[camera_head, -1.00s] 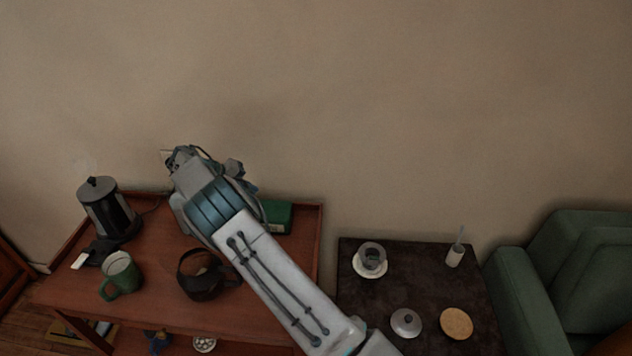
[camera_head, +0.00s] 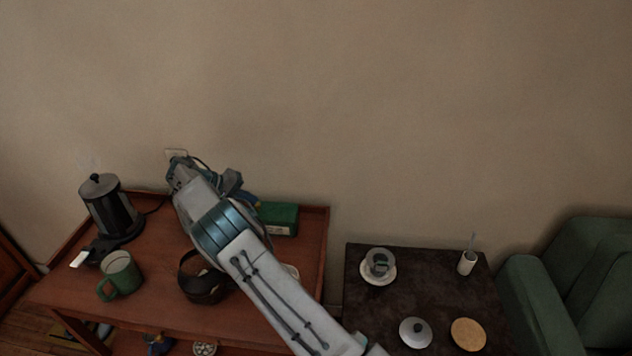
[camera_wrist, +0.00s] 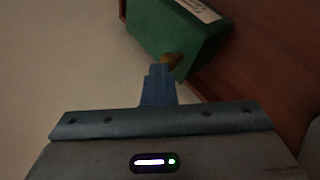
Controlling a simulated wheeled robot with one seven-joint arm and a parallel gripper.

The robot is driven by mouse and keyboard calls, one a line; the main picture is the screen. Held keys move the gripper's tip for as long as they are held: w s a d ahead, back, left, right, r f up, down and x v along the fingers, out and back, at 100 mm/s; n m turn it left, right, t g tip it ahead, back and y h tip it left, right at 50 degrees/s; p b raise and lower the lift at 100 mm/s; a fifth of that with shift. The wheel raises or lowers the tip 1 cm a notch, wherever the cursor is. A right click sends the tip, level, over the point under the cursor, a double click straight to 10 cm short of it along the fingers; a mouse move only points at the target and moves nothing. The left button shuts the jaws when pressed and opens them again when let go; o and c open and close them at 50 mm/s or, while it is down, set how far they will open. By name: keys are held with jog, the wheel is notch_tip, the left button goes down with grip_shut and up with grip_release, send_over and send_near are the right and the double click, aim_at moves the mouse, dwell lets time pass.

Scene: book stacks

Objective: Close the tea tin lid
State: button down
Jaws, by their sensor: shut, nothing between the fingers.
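The tea tin appears to be the green box (camera_head: 280,218) at the back right of the red-brown wooden table, partly behind my arm. In the wrist view the green tin (camera_wrist: 165,28) shows at the top, with a pale label and a small brass knob or clasp at its near corner. I cannot tell how far its lid stands open. My gripper (camera_wrist: 165,68) is shut and empty. Its blue fingertips are right at the brass piece; I cannot tell if they touch. In the head view my wrist largely hides the fingers.
A dark kettle (camera_head: 112,210), a green mug (camera_head: 120,276) and a dark round strap-like item (camera_head: 203,286) stand left of my arm. A wall lies close behind. A dark side table (camera_head: 400,298) holds a glass on a saucer, a lid, a cork disc and a cup.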

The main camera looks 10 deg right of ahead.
jog(key=shift+s+f, duration=0.1)
jog(key=shift+f, duration=0.25)
jog(key=shift+s+d+f+b, duration=0.25)
jog(key=shift+d+f+b, duration=0.15)
jog(key=shift+d+f, duration=0.15)
jog(key=shift+a+r, duration=0.4)
jog(key=shift+r, duration=0.15)
jog(key=p+v, duration=0.8)
jog(key=v, duration=0.4)
jog(key=shift+w+r, duration=0.2)
jog(key=shift+r, duration=0.15)
jog(key=shift+p, duration=0.4)
jog(key=shift+f, duration=0.1)
